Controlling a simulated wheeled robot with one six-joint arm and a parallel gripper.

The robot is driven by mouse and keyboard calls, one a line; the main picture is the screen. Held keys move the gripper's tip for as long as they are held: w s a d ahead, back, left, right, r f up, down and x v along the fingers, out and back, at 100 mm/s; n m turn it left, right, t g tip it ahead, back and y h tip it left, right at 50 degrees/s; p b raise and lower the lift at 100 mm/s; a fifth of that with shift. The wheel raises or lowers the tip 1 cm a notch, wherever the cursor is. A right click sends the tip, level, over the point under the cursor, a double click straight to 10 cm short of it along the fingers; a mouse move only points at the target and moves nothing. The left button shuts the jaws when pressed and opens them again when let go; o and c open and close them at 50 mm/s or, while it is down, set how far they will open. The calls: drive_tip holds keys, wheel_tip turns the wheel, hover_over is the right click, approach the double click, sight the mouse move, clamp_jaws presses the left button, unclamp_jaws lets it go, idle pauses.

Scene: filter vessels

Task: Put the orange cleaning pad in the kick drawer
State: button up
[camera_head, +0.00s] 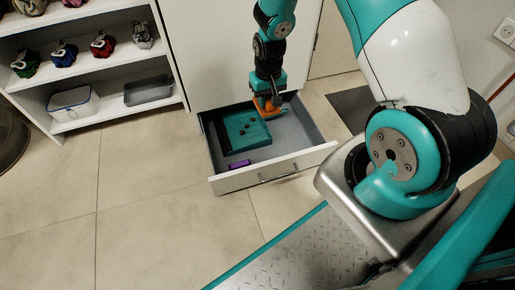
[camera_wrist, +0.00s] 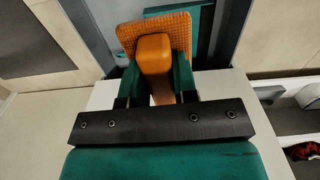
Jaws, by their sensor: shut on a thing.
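The orange cleaning pad (camera_wrist: 153,45) has a waffled orange face and a smooth orange grip block. My gripper (camera_wrist: 155,78) is shut on the grip block, one finger on each side. In the head view the pad (camera_head: 268,104) hangs below my gripper (camera_head: 266,95), over the back part of the open kick drawer (camera_head: 284,168). Whether the pad touches the drawer floor I cannot tell. The drawer is pulled out at the foot of the white cabinet. A teal tray or box (camera_head: 242,134) with small brown spots lies in its left part, and a purple item (camera_head: 239,164) lies near the front.
The grey drawer floor right of the teal box is bare. White shelves (camera_head: 95,65) with several colored bundles, a white bin (camera_head: 72,103) and a grey bin (camera_head: 149,90) stand at left. A dark mat (camera_head: 357,106) lies on the floor right of the drawer.

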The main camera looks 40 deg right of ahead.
drive_tip(key=shift+m, duration=0.3)
drive_tip(key=shift+d+f+b, duration=0.25)
drive_tip(key=shift+f+b, duration=2.15)
drive_tip(key=shift+f, duration=2.2)
drive_tip(key=shift+d+f+b, duration=0.2)
drive_tip(key=shift+f+b, duration=2.25)
drive_tip(key=shift+f, duration=2.15)
drive_tip(key=shift+d+f+b, duration=0.25)
drive_tip(key=shift+f+b, duration=2.15)
drive_tip(key=shift+f, duration=2.2)
drive_tip(key=shift+f, duration=0.65)
drive_tip(key=o, duration=0.8)
drive_tip(key=shift+o, duration=0.2)
drive_tip(key=shift+r, duration=0.15)
